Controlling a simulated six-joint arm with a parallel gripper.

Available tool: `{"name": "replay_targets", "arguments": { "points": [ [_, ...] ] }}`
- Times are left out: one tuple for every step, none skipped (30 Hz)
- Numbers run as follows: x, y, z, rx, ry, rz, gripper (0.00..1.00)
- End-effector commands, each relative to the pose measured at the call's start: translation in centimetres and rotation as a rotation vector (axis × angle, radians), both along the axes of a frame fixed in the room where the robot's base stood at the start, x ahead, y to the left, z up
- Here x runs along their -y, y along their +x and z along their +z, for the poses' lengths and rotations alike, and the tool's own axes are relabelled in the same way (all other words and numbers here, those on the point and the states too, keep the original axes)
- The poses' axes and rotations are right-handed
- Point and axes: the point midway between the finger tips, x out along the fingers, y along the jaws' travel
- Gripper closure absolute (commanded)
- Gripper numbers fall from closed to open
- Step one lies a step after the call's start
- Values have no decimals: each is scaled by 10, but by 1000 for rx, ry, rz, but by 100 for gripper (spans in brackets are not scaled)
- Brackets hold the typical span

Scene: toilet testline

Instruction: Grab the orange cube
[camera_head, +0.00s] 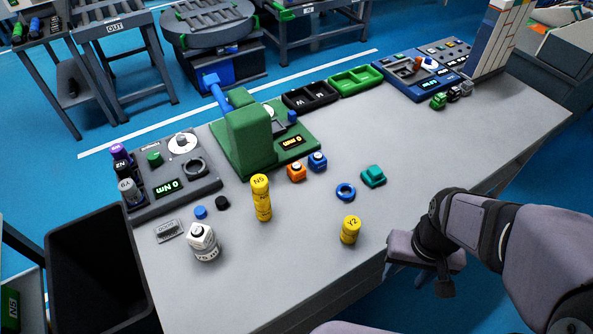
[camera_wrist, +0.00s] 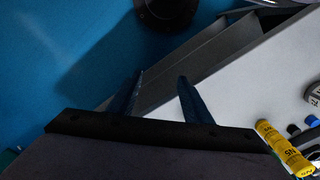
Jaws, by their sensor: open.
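The orange cube (camera_head: 296,171) sits on the grey table in the head view, with a dark round mark on top. It stands just left of a similar blue cube (camera_head: 317,161) and in front of the green press-like station (camera_head: 250,142). My gripper (camera_head: 405,278) is at the table's front edge, well to the right and nearer than the orange cube. In the wrist view its two fingers (camera_wrist: 158,92) are apart with nothing between them, over the table edge and the blue floor. I cannot make out the orange cube in the wrist view.
A tall yellow cylinder stack (camera_head: 262,198), a shorter yellow cylinder (camera_head: 350,230), a blue ring (camera_head: 345,192) and a teal block (camera_head: 373,176) stand around the table's middle. A white hexagonal part (camera_head: 204,243) is front left. A black bin (camera_head: 97,270) stands left of the table.

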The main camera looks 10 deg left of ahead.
Motion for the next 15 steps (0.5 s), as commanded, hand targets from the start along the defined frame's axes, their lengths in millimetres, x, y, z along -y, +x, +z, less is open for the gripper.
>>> {"name": "replay_targets", "arguments": {
  "points": [
    [0, 2, -1, 5, -2, 3, 55],
    [0, 5, -2, 11, -5, 5, 55],
    [0, 11, -3, 24, -10, 11, 55],
    [0, 16, -4, 39, -15, 18, 55],
    [1, 24, -6, 55, -22, 27, 55],
    [0, 36, -9, 85, -31, 40, 55],
    [0, 47, -11, 113, -40, 53, 55],
    [-1, 60, -13, 144, -46, 69, 55],
    [-4, 80, -16, 195, -56, 93, 55],
    [-8, 96, -18, 236, -62, 114, 55],
    [-13, 114, -20, 281, -65, 138, 55],
    [-21, 138, -23, 344, -65, 172, 55],
    [-30, 156, -24, 394, -61, 201, 55],
    [-40, 174, -26, 444, -54, 231, 55],
    [-56, 197, -27, 512, -39, 273, 55]
  ]
}}
